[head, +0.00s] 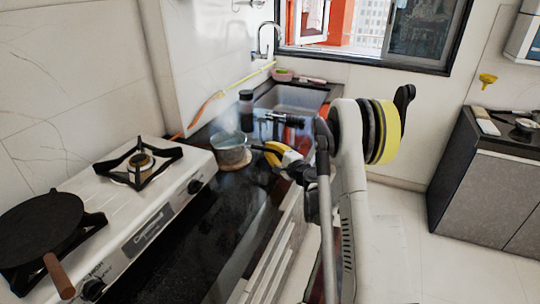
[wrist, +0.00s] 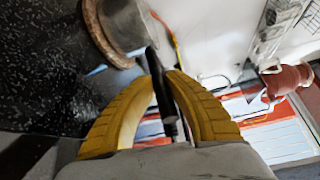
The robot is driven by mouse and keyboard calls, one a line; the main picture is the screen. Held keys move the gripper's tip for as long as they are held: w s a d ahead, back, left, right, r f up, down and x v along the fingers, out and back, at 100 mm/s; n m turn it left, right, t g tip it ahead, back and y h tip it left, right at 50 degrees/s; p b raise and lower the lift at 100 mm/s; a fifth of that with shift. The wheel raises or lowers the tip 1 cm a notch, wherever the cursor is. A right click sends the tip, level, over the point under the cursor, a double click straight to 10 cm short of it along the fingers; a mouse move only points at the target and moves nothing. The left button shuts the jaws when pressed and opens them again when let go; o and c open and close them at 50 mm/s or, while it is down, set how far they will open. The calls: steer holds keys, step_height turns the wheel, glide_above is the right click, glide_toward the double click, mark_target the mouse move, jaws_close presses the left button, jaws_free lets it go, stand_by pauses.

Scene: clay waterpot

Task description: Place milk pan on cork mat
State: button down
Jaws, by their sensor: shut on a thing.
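The milk pan (head: 232,148) is a small grey metal pan with a dark handle. It is over the round cork mat (head: 236,166) on the black counter, and I cannot tell whether its base touches the mat. My gripper (head: 270,151) has yellow fingers and is shut on the pan's handle, to the right of the pan. In the wrist view the pan (wrist: 128,22) is at the top, with the brown rim of the mat (wrist: 97,32) curving along its left side. The dark handle (wrist: 156,72) runs down between my gripper's fingers (wrist: 164,82). The rest of the mat is hidden by the pan.
A white gas stove (head: 140,205) with a black flat pan (head: 40,225) stands to the left. A dark jar (head: 246,105) stands behind the milk pan, near the sink (head: 300,97). The black counter in front of the mat is clear.

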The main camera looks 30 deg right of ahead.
steer(key=c, duration=1.5)
jaws_free()
steer(key=shift+o, duration=0.2)
steer(key=shift+s, duration=0.1)
